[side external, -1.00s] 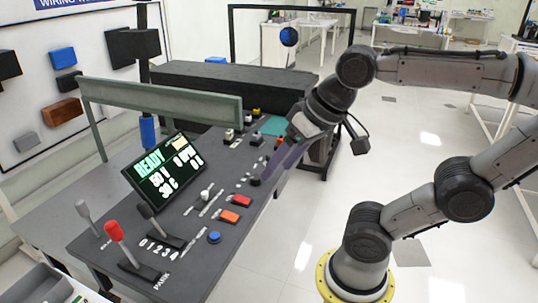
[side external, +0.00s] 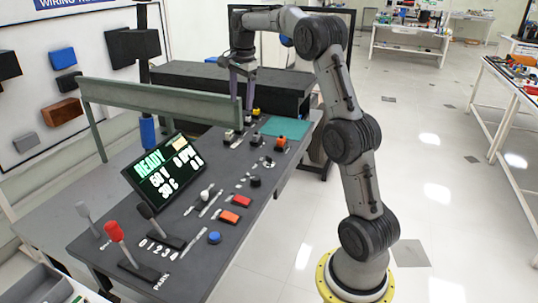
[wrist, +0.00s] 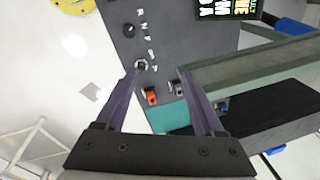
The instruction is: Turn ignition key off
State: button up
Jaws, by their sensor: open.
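The ignition key is probably the small silver round switch (side external: 268,162) on the right part of the dark console (side external: 205,250). It also shows in the wrist view (wrist: 141,65), close to the tip of the left finger in the picture. Which way the key points is too small to tell. My gripper (side external: 243,100) is open and empty, fingers pointing down, above the far part of the console beside the green-grey rail.
A black knob (side external: 255,181) is nearer than the switch; an orange-topped control (side external: 281,142) is farther. The green-grey rail (side external: 165,102) and a black box (side external: 205,85) stand behind. A READY display (side external: 163,172), levers and coloured buttons fill the near side.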

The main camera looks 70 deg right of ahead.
jog(key=s+d+f+m, duration=0.1)
jog(key=d+f, duration=0.6)
jog(key=d, duration=0.1)
jog(key=m+g+y, duration=0.1)
jog(key=g, duration=0.1)
send_near(269, 156)
notch_tip(269, 156, down, 9)
jog(key=shift+s+d, duration=0.1)
jog(key=shift+s, duration=0.05)
grip_shut()
